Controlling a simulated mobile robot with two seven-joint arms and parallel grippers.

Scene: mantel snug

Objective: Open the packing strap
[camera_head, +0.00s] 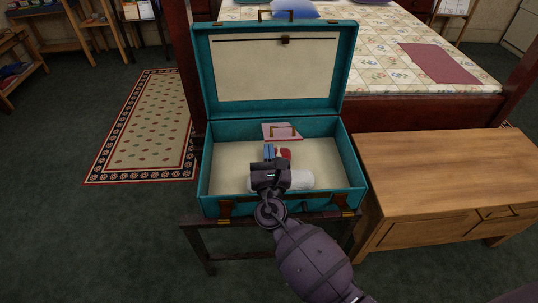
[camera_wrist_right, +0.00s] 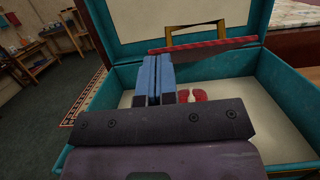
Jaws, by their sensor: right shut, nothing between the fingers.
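A teal suitcase (camera_head: 357,178) stands open on a dark stand, its cream-lined lid (camera_head: 275,75) raised. A dark strap (camera_head: 245,40) runs across the upper lid lining, with a small brown buckle (camera_head: 285,40) near its middle; I take this as the packing strap, and it looks fastened across. My right gripper (camera_head: 269,152) is over the inside of the case, well below the strap and apart from it. Its blue fingers (camera_wrist_right: 158,78) are together and empty, pointing toward the back of the case. The strap is not visible in the wrist view. My left gripper is not in view.
Inside the case are a pink item with a tan handle (camera_head: 282,131), small red items (camera_head: 286,153) and a white bundle (camera_head: 302,180), partly hidden by my wrist. A wooden chest (camera_head: 450,170) stands close at right. A bed (camera_head: 380,60) is behind; a rug (camera_head: 145,125) lies left.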

